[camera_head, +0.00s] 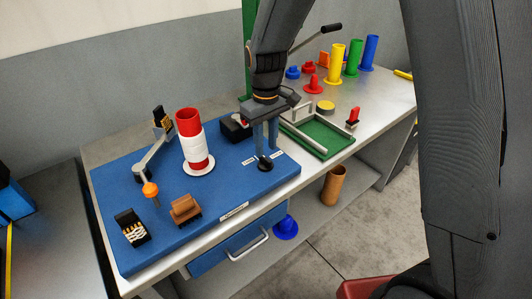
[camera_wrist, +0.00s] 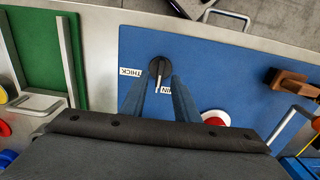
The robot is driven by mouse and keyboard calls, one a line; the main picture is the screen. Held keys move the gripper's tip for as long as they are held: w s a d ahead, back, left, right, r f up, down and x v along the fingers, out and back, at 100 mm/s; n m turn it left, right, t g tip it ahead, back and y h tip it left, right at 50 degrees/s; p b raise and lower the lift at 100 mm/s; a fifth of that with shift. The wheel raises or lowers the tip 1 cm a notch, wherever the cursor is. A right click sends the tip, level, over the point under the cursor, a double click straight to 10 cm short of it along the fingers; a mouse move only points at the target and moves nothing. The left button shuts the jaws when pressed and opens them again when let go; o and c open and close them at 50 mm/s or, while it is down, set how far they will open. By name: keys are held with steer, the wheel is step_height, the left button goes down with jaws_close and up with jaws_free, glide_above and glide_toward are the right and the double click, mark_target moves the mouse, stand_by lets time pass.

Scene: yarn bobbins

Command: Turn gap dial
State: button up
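The gap dial (camera_head: 265,164) is a small black round knob on the blue board's right end. In the wrist view the dial (camera_wrist: 158,67) has a white pointer line, which points down the picture, beside the THIN label (camera_wrist: 166,91). The THICK label (camera_wrist: 130,72) is to the dial's left. My gripper (camera_head: 267,148) points down just above the dial. Its two blue-grey fingers (camera_wrist: 159,84) are apart, one on each side of the dial in the wrist view, with nothing held. I cannot tell whether they touch the knob.
A red-and-white bobbin (camera_head: 192,142) stands on the blue board (camera_head: 225,190). A lever arm with an orange ball (camera_head: 150,189), a brown block (camera_head: 185,209) and a black clip holder (camera_head: 131,227) are to the left. A green tray (camera_head: 322,135) lies right; coloured bobbins stand behind it.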

mark_target(266, 158)
steer(key=shift+r+b, duration=0.4)
steer(key=shift+r, duration=1.55)
